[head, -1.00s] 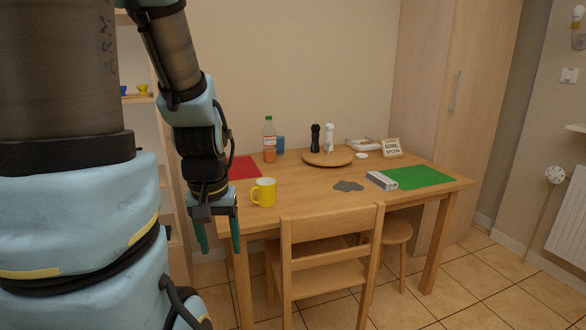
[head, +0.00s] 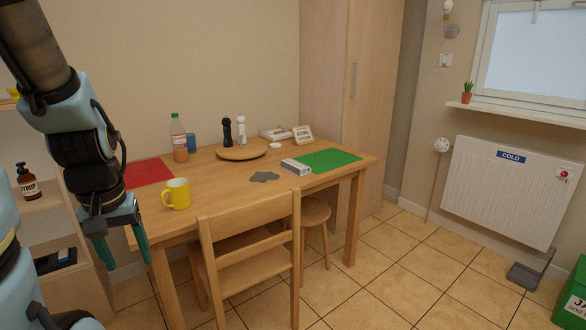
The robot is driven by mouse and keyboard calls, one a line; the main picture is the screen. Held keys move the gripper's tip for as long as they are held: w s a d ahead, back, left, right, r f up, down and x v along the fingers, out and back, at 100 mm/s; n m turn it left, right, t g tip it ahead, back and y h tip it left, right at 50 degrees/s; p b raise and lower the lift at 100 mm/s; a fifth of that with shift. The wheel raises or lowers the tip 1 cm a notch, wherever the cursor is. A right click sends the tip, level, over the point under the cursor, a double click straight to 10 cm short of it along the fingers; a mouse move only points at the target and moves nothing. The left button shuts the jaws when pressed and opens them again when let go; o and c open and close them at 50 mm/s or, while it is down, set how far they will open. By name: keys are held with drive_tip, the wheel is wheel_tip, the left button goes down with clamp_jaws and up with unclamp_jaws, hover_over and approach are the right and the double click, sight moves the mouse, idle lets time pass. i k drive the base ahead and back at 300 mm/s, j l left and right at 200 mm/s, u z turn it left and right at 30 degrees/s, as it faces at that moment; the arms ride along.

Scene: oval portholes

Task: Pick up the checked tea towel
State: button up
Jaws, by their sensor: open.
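I see no checked tea towel in the head view. The wooden table (head: 225,178) carries a plain red mat (head: 147,172) and a plain green mat (head: 328,160), neither of them checked. A flat grey patch (head: 264,177) lies near the table's middle. My gripper (head: 122,252) hangs at the left, fingers pointing down, in front of the table's left end. It is open, with nothing between its teal fingers.
A chair (head: 250,240) and a stool (head: 314,212) stand at the table's front. A yellow mug (head: 177,194) sits near my gripper. A radiator (head: 500,190) and green box (head: 572,295) are at the right. The tiled floor (head: 410,255) between is clear.

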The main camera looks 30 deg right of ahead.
sight(298, 170)
drive_tip(key=l+u, duration=0.15)
drive_tip(key=u, duration=0.45)
drive_tip(key=l+u, duration=0.4)
drive_tip(key=l, duration=0.15)
drive_tip(key=k+l+u, duration=0.15)
drive_tip(key=l+u, duration=0.25)
drive_tip(key=l, duration=0.15)
drive_tip(key=k+l, duration=0.15)
drive_tip(key=l, duration=0.25)
drive_tip(key=k+l+u, duration=0.1)
drive_tip(key=l, duration=0.35)
drive_tip(key=k+l, duration=0.2)
drive_tip(key=l, duration=0.2)
drive_tip(key=k+l+u, duration=0.1)
drive_tip(key=l, duration=0.3)
drive_tip(key=k+l, duration=0.2)
drive_tip(key=l, duration=0.2)
drive_tip(key=k+l+u, duration=0.1)
drive_tip(key=l, duration=0.25)
drive_tip(key=k+l, duration=0.25)
drive_tip(key=l, duration=0.15)
drive_tip(key=k+l+u, duration=0.1)
drive_tip(key=l, duration=0.3)
drive_tip(key=k, duration=0.05)
